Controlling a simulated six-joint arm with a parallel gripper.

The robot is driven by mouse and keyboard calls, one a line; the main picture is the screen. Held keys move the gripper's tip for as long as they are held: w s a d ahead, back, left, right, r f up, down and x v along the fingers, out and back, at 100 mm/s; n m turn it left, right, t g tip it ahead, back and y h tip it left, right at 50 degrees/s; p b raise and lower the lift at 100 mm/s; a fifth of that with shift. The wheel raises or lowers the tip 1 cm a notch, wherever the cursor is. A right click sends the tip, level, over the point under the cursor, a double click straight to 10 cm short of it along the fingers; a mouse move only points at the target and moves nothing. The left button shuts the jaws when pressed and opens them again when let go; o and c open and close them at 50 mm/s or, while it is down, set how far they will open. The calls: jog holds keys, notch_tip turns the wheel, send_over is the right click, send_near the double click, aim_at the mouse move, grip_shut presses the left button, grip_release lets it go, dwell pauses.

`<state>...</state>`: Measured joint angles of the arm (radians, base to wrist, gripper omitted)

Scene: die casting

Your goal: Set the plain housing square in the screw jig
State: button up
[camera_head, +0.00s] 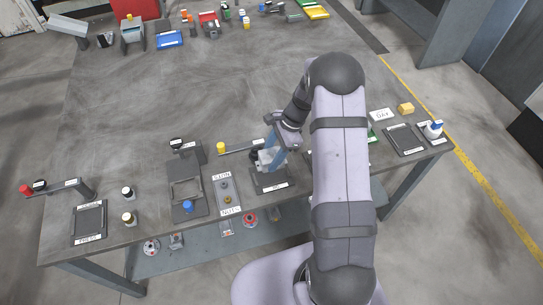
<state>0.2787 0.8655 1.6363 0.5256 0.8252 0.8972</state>
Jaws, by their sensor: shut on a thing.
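A pale grey block, likely the plain housing (265,159), is at my gripper (277,160), whose blue fingers are shut on it. It is over or at the back part of a dark labelled tray (272,184); I cannot tell whether it touches the tray. My gripper and wrist hide part of the housing. A dark fixture (187,207) with a raised square frame and a blue knob stands to the left, likely the screw jig. Its frame looks empty. Its label is not readable.
A light parts tray (226,205) lies between the fixture and the dark tray. A thin arm with a yellow end (221,147) stands behind it. A dark post (196,149) rises at the fixture's back. Two small jars (128,193) stand farther left. The table's middle is clear.

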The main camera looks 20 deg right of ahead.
jog(key=shift+f, duration=0.15)
notch_tip(320, 180, down, 5)
jog(key=b, duration=0.4)
jog(key=shift+f+b, duration=0.1)
jog(key=shift+b, duration=0.2)
jog(key=shift+f+b, duration=0.35)
jog(key=shift+f, duration=0.3)
jog(key=shift+f, duration=0.45)
dwell(2.5)
jog(key=o, duration=1.9)
jog(key=shift+s, duration=0.1)
jog(key=shift+r+p, duration=3.3)
jog(key=shift+r, duration=0.7)
